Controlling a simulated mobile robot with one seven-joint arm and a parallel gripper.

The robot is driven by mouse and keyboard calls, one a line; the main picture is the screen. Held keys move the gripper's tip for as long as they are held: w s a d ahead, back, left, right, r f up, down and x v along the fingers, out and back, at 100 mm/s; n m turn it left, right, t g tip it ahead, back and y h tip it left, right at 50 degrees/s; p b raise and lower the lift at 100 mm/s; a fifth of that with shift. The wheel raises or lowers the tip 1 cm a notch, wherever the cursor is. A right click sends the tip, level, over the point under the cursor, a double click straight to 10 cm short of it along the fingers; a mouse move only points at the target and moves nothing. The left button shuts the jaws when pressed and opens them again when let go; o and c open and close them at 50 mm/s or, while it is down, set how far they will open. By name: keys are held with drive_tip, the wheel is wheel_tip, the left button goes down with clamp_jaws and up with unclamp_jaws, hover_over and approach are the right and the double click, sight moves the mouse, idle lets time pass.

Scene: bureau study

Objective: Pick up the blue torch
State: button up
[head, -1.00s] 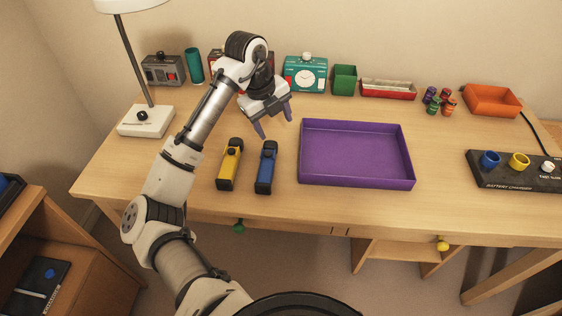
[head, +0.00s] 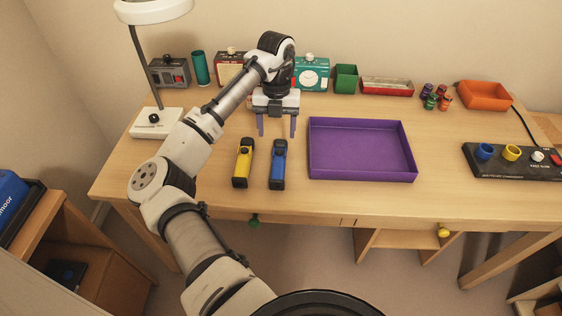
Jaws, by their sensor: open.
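The blue torch (head: 278,166) lies on the desk, its long side running from front to back, with a black end toward the front. My gripper (head: 276,131) is open and empty, its two purple fingers pointing down. It is above the desk near the far end of the blue torch, apart from it as far as I can tell. A yellow torch (head: 243,163) of the same shape lies just left of the blue one, with a small gap between them.
A purple tray (head: 362,178) is right of the blue torch, empty. A lamp base (head: 157,123) stands at the left. A battery charger (head: 515,164) lies at the right.

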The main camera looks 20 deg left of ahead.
hover_over(279, 158)
drive_tip(key=a, duration=0.1)
drive_tip(key=f, duration=0.3)
drive_tip(key=w+f, duration=0.1)
drive_tip(key=f, duration=0.1)
drive_tip(key=shift+p, duration=0.4)
drive_tip(key=f, duration=0.1)
drive_tip(key=f+p, duration=0.1)
drive_tip(key=f, duration=0.1)
drive_tip(key=s+d+f+p, duration=0.1)
drive_tip(key=shift+s+f, duration=0.1)
drive_tip(key=shift+f, duration=0.55)
drive_tip(key=shift+c, duration=0.3)
drive_tip(key=c, duration=1.1)
drive_tip(key=shift+r, duration=0.1)
